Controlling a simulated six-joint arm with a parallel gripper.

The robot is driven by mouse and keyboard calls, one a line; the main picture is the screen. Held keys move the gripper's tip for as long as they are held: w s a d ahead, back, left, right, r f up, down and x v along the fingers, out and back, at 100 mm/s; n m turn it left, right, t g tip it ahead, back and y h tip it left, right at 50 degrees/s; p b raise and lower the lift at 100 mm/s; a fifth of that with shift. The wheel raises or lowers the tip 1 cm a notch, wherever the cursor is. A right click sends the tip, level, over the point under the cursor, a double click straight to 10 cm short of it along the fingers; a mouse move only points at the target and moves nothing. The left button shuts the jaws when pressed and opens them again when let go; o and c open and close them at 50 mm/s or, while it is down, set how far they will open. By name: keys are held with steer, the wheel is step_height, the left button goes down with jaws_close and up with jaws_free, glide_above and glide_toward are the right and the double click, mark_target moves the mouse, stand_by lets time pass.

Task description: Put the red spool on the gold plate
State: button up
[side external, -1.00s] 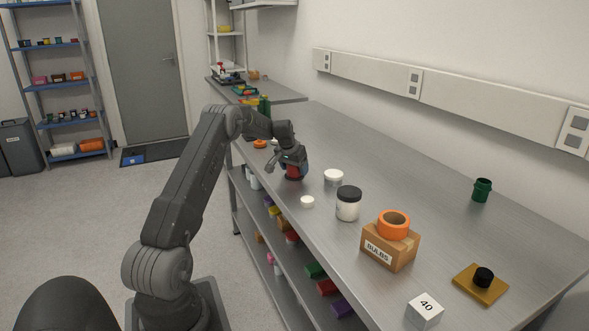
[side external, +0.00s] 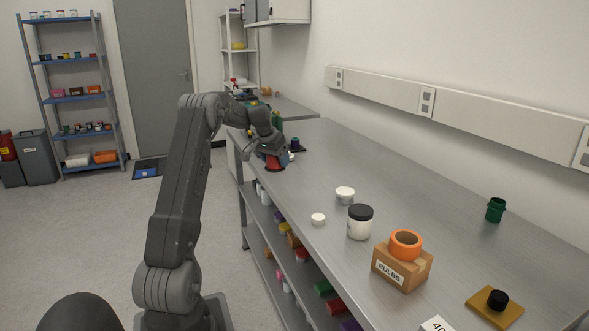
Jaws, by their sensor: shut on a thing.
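The red spool (side external: 274,162) is at the far part of the steel bench, near its left edge. My gripper (side external: 270,154) is shut on it from above; the fingers are small and partly hidden. I cannot tell whether the spool touches the bench top. The gold plate (side external: 481,306) lies flat at the near right of the bench, far from my gripper. A small black cylinder (side external: 498,299) stands on the plate.
Between them stand a white lid (side external: 318,219), a white tub (side external: 345,195), a black-capped jar (side external: 360,223) and a cardboard box (side external: 402,271) carrying an orange ring (side external: 406,244). A green container (side external: 495,210) is at the right. A dark blue-topped item (side external: 295,145) is just behind my gripper.

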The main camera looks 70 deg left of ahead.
steer(key=shift+s+a+r, duration=0.1)
steer(key=shift+s+r, duration=0.25)
steer(key=shift+s, duration=0.15)
steer(key=w+d+r+m+h, duration=0.15)
steer(key=w+d+m, duration=0.35)
steer(key=w+d, duration=0.8)
steer(key=w+d+r+m+h, duration=0.15)
steer(key=w+d+m, duration=0.25)
steer(key=w+d, duration=0.85)
steer(key=m+h, duration=0.3)
steer(key=m, duration=0.4)
glide_above(508, 298)
steer(key=s+a, duration=0.1)
steer(key=a, duration=0.1)
step_height(508, 298, down, 5)
steer(key=shift+d+f, duration=0.1)
steer(key=shift+f, duration=0.1)
steer(key=shift+d+f, duration=0.3)
steer(key=shift+d, duration=0.05)
steer(key=shift+f, duration=1.9)
steer(key=shift+f, duration=0.15)
